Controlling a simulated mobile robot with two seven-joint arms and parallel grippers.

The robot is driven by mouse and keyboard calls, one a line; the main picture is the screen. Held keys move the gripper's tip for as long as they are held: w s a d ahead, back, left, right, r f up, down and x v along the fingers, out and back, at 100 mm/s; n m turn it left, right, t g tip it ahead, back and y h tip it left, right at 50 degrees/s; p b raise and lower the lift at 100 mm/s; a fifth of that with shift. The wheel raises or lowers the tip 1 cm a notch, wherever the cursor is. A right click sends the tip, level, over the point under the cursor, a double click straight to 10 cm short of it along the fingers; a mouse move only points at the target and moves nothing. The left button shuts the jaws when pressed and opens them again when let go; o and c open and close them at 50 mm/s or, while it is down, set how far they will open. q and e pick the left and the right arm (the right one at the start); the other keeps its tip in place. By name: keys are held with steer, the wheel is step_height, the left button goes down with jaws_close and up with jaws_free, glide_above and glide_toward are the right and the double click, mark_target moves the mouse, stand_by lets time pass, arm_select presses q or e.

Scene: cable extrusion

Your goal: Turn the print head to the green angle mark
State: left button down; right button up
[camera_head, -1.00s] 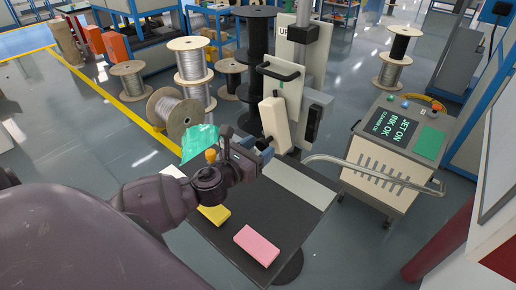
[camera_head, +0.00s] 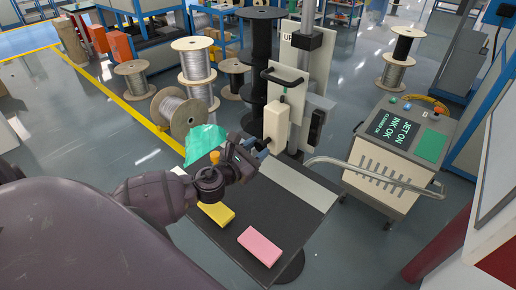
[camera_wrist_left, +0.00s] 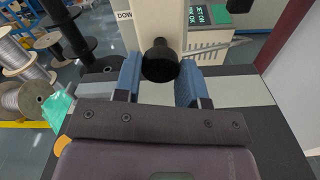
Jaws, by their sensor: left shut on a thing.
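The print head (camera_head: 276,124) is a pale upright block on the front of the tall column, below a black handle. It stands nearly vertical in the head view. A small greenish spot (camera_head: 284,99) shows near its top; I cannot tell whether it is the green angle mark. My left gripper (camera_head: 263,147) is at the lower end of the print head. In the left wrist view its blue fingers (camera_wrist_left: 158,80) stand on both sides of a round black knob (camera_wrist_left: 160,60), shut on it. The fingers' exact contact is partly hidden. My right gripper is not in view.
A control cabinet (camera_head: 398,150) with a lit screen stands right. A curved metal rail (camera_head: 350,168) lies between. Cable spools stand behind.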

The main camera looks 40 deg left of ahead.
arm_select(q)
steer(key=c, duration=0.7)
jaws_free()
steer(key=shift+s, duration=0.1)
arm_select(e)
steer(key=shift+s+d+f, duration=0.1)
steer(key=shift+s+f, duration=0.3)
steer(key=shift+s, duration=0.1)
arm_select(q)
steer(key=s+b, duration=0.1)
steer(key=s, duration=0.9)
steer(key=shift+s+a, duration=0.3)
steer(key=shift+a, duration=0.1)
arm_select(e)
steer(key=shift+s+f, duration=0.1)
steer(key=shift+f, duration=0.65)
